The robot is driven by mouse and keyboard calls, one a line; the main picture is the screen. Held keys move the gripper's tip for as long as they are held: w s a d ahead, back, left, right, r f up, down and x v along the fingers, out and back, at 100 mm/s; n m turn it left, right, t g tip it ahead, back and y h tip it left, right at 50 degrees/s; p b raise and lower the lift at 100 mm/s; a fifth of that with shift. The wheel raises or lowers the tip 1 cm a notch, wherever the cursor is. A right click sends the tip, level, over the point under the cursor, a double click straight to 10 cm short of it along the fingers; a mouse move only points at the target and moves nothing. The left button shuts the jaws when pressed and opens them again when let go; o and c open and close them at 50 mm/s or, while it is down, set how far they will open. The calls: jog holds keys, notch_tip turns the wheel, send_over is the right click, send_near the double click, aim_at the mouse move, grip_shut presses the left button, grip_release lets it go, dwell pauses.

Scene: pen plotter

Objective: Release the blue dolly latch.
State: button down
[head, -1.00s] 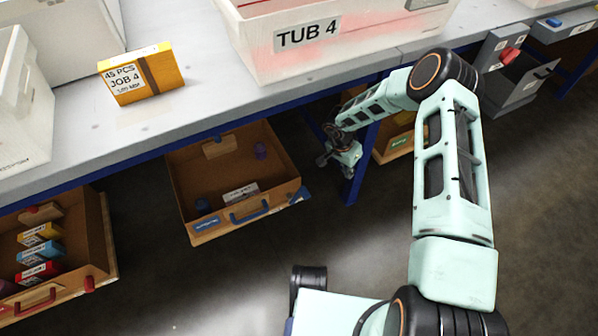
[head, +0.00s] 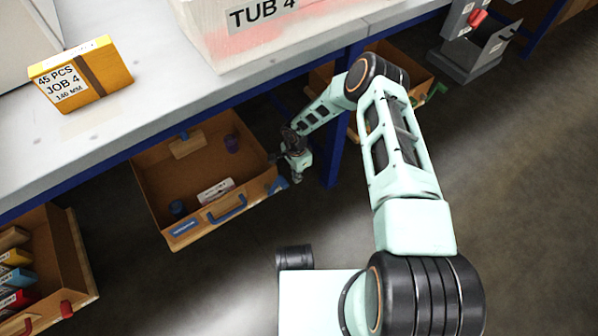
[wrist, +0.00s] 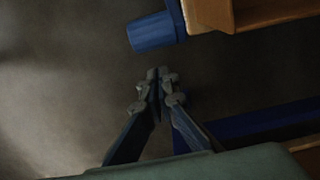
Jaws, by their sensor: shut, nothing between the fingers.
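The wooden dolly box with a blue handle (head: 228,209) stands on the floor under the bench in the head view. A small blue piece at its right front corner (head: 279,185) looks like the latch. In the wrist view a blue block (wrist: 152,32) juts from a wooden edge (wrist: 225,14) at the top. My gripper (head: 297,178) hangs just right of that corner, beside the box. In the wrist view its fingers (wrist: 158,76) are together and empty, apart from the blue block, over bare floor. Whether the latch is engaged cannot be told.
A blue bench leg (head: 334,160) stands just right of my gripper. The bench top (head: 110,125) overhangs it. Another box with a red handle (head: 66,309) stands at lower left. Another wooden box (head: 405,62) is behind my arm. Open floor lies in front.

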jog(key=shift+s+a+r, duration=0.35)
jog(key=shift+a, duration=0.25)
jog(key=shift+s+a+r, duration=0.3)
jog(key=shift+a+r, duration=0.05)
jog(key=shift+a, duration=0.25)
